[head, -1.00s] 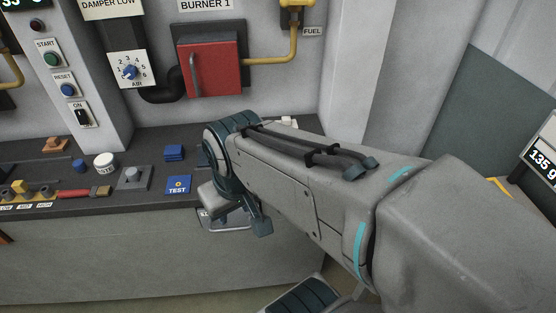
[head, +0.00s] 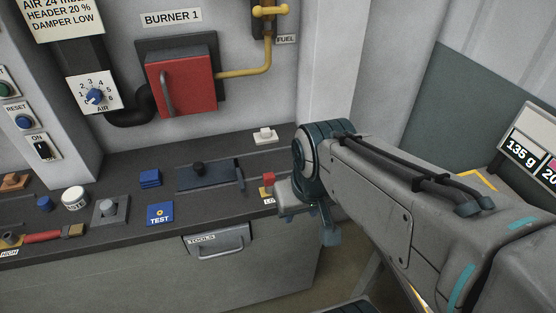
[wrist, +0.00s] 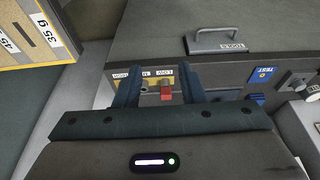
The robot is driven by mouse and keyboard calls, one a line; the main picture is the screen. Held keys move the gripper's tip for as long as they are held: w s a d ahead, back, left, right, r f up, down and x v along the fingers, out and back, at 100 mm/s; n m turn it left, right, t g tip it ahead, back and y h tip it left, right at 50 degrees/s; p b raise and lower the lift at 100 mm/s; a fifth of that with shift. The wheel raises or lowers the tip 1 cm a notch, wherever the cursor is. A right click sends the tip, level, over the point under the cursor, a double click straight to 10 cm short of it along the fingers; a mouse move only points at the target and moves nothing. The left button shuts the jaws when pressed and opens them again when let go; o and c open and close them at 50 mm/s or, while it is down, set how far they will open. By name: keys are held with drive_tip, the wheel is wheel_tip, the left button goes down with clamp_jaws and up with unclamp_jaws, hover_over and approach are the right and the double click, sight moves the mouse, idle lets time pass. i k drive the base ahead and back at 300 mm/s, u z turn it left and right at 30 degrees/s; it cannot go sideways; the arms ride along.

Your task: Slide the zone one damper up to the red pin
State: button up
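My gripper (wrist: 161,76) is open and empty in the wrist view, its two dark fingers apart. Between and beyond the fingers, a small red block (wrist: 167,91) and a brass-coloured round piece (wrist: 150,86) stand by a row of white labels at the bench edge. In the head view the red block (head: 268,179) shows just left of my arm, by a label partly covered by it. My arm hides the rest of this control. I cannot read a zone number or tell the damper handle from the pin here.
The TOOLS drawer handle (head: 218,243) sticks out in front.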

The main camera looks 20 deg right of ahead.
sight(200, 175)
drive_tip(key=i, duration=0.45)
drive_tip(key=z, duration=0.35)
drive_tip(key=k, duration=1.4)
drive_tip(key=u, duration=0.5)
drive_tip(key=i, duration=1.45)
drive_tip(key=z, duration=0.65)
